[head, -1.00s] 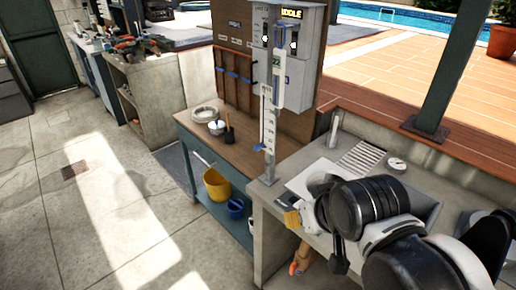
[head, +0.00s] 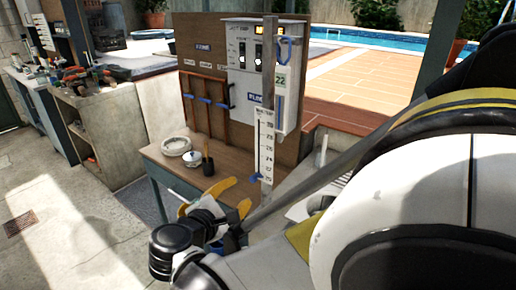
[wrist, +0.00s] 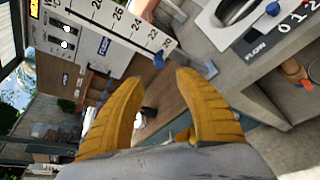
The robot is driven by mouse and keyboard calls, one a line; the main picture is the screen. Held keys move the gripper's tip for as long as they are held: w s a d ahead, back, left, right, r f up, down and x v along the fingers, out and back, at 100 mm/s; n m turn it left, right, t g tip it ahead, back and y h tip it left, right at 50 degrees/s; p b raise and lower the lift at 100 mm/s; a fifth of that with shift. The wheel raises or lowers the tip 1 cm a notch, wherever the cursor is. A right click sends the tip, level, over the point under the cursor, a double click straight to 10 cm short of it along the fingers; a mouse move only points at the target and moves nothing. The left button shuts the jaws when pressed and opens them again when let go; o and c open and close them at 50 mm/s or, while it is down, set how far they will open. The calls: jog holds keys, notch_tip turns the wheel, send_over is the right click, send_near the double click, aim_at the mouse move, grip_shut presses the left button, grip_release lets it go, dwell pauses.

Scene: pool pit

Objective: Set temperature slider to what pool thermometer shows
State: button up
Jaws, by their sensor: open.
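The temperature slider is an upright white scale (head: 265,145) on a grey post. Its blue pointer (head: 257,178) sits at the low end. In the wrist view the scale (wrist: 118,20) reads in the twenties, and the blue pointer (wrist: 159,60) is beside its 20 end. My gripper (head: 243,192) is open and empty, its yellow fingers left of and slightly below the pointer. In the wrist view my gripper (wrist: 160,76) has its fingertips apart, just short of the pointer, not visibly touching it.
A white control box (head: 262,70) with switches hangs on a brown board behind the scale. A white bowl (head: 176,146), a lidded pot (head: 192,158) and a black-handled tool (head: 207,160) stand on the wooden bench. A flow dial (wrist: 245,15) lies right in the wrist view.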

aim_at(252, 180)
jog(key=b+x, duration=0.3)
jog(key=x, duration=0.7)
jog(key=shift+w+d, duration=0.15)
jog(key=shift+w, duration=0.2)
